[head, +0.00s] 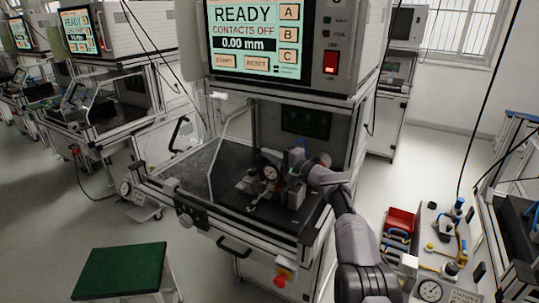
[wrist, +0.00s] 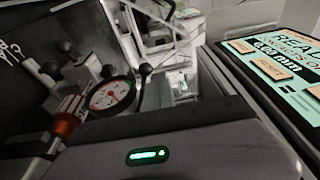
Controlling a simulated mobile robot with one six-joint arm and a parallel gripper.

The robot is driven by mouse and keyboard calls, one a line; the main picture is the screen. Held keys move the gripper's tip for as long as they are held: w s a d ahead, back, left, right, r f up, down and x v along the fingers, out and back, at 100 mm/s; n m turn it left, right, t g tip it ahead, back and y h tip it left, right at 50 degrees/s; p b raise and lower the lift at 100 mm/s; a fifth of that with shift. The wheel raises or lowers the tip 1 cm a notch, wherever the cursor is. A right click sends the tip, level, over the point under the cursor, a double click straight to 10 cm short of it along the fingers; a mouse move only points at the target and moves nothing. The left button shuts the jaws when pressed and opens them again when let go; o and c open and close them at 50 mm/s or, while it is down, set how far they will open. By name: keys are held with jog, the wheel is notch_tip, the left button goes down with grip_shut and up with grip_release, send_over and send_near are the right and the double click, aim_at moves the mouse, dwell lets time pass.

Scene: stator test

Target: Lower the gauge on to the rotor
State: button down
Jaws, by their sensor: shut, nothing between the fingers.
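The gauge (head: 270,172) is a round white dial with a dark rim, standing inside the open test cabinet. A copper-orange round part (wrist: 65,124), possibly the rotor, sits left of the dial and is partly hidden. My gripper (head: 297,160) is inside the cabinet just right of the gauge, seemingly apart from it. It is shut and empty. Its fingertips are too small or hidden to make out clearly.
The cabinet screen (head: 253,38) reads READY, CONTACTS OFF, 0.00 mm. A clear guard (head: 205,165) stands open at the cabinet's left. A red bin (head: 399,222) and a bench with instruments are at right. A green-topped stool (head: 120,268) stands front left.

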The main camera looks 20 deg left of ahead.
jog(key=shift+f, duration=0.15)
jog(key=r, duration=0.1)
jog(key=d+r, duration=0.1)
jog(key=w+d+r, duration=0.1)
jog(key=shift+d+r, duration=0.1)
jog(key=shift+r, duration=0.3)
jog(key=s+d+f, duration=0.1)
jog(key=d+f, duration=0.1)
jog(key=d, duration=0.7)
jog(key=shift+s+d+f+b, duration=0.25)
jog(key=shift+b, duration=0.1)
